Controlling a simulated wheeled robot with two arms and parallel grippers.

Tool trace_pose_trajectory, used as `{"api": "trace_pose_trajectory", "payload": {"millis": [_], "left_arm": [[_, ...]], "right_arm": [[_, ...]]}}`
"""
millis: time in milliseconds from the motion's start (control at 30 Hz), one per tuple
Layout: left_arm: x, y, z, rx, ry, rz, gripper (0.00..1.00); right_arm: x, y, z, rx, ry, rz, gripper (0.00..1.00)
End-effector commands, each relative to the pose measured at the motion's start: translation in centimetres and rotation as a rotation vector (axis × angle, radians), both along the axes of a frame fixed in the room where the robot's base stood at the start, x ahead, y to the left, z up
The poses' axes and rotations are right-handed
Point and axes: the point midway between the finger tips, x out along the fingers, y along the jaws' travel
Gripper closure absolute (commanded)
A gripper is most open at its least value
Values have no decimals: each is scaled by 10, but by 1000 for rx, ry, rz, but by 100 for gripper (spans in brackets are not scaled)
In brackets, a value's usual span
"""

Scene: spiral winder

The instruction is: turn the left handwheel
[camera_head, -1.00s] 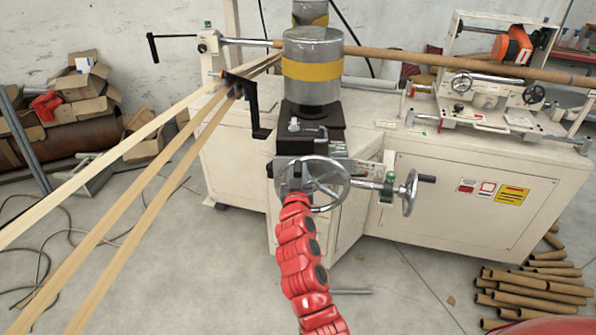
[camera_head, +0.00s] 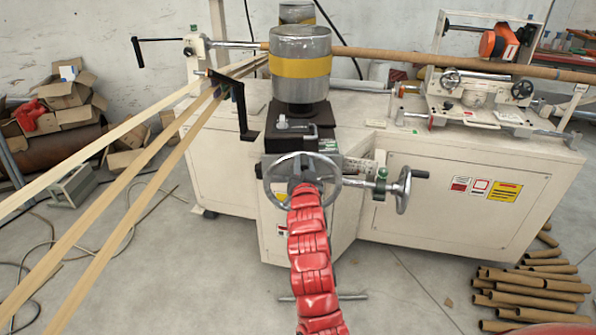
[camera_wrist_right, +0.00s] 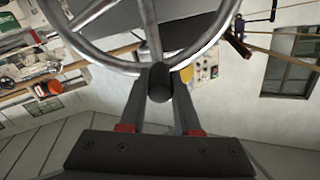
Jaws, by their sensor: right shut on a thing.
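The left handwheel (camera_head: 272,191) is a grey metal spoked wheel on the front of the winder, facing me. My red right arm reaches up to it from below, and my right gripper (camera_head: 303,191) is at its lower part. In the right wrist view, the wheel's rim (camera_wrist_right: 95,55) arches across the top. My right gripper (camera_wrist_right: 160,82) is shut on the wheel's dark handle knob (camera_wrist_right: 159,88), with one finger on each side. The arm hides part of the wheel's lower rim in the head view. My left gripper is not in view.
A smaller handwheel (camera_head: 403,190) with a black handle sits close by on the right. A grey drum with a yellow band (camera_head: 300,68) stands above. Pale strips (camera_head: 130,185) run in from the left. Brown tubes (camera_head: 530,285) lie on the floor at lower right.

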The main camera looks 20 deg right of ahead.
Motion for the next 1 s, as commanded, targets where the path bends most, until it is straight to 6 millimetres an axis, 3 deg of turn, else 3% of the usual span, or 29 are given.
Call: {"api": "trace_pose_trajectory", "payload": {"millis": [167,200,333,733,1000], "left_arm": [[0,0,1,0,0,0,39],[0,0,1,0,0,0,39],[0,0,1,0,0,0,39],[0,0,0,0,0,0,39],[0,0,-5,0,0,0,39]], "right_arm": [[0,1,-2,0,6,1,100],[0,1,-2,0,6,1,64],[0,1,-1,-1,6,1,40],[-4,3,-1,-2,3,1,39],[-47,18,-2,-2,1,2,39]]}}
